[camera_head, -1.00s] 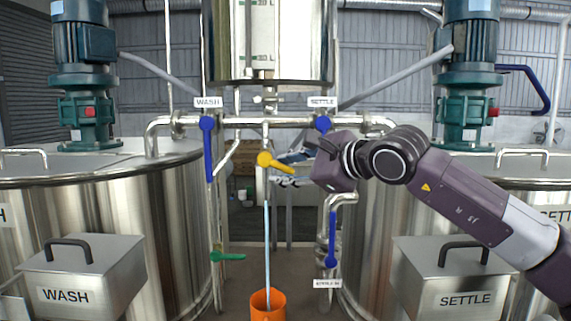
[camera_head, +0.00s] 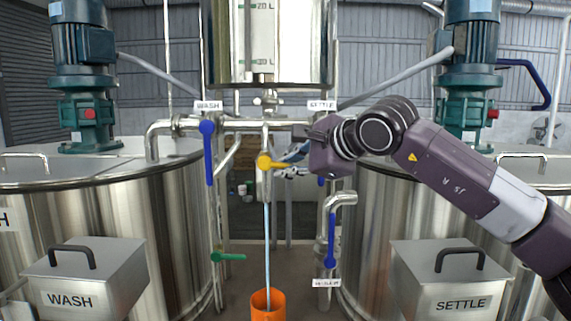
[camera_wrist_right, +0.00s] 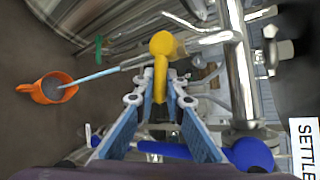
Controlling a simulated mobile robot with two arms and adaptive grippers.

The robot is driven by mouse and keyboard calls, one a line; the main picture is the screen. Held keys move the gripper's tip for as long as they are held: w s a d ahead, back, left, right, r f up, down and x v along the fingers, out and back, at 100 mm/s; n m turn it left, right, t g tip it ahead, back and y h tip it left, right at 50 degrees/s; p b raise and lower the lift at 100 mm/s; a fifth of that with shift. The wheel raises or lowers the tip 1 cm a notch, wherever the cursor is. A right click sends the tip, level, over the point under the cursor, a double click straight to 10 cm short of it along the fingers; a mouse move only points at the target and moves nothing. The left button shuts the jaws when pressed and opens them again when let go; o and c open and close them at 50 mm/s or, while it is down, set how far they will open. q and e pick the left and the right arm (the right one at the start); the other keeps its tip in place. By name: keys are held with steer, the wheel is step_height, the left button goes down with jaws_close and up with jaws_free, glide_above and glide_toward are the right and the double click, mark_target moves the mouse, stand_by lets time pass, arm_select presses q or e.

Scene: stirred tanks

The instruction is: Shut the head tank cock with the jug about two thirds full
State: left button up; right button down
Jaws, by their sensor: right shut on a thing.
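The yellow cock lever (camera_head: 271,162) sits on the pipe below the head tank (camera_head: 225,45), pointing right and nearly level. My right gripper (camera_head: 290,163) is shut on it from the right. In the right wrist view the yellow lever (camera_wrist_right: 160,75) lies between the fingertips (camera_wrist_right: 161,95). A thin pale blue stream (camera_head: 267,240) falls from the outlet into the orange jug (camera_head: 267,306). The orange jug also shows in the right wrist view (camera_wrist_right: 38,91), with greyish liquid inside; I cannot read its exact level. My left gripper is not in view.
Blue levers hang at the wash side (camera_head: 208,150) and lower settle side (camera_head: 331,238); another is partly behind my gripper. A green lever (camera_head: 230,257) is low on the left. Wash (camera_head: 120,210) and settle (camera_head: 375,220) tanks flank the narrow gap.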

steer(key=shift+r+n+h+p, duration=0.45)
steer(key=shift+n+h+p, duration=0.05)
steer(key=shift+h, duration=0.2)
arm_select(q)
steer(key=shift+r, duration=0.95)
arm_select(e)
steer(key=c, duration=2)
jaws_free()
steer(key=shift+o, duration=0.2)
steer(key=v, duration=1.2)
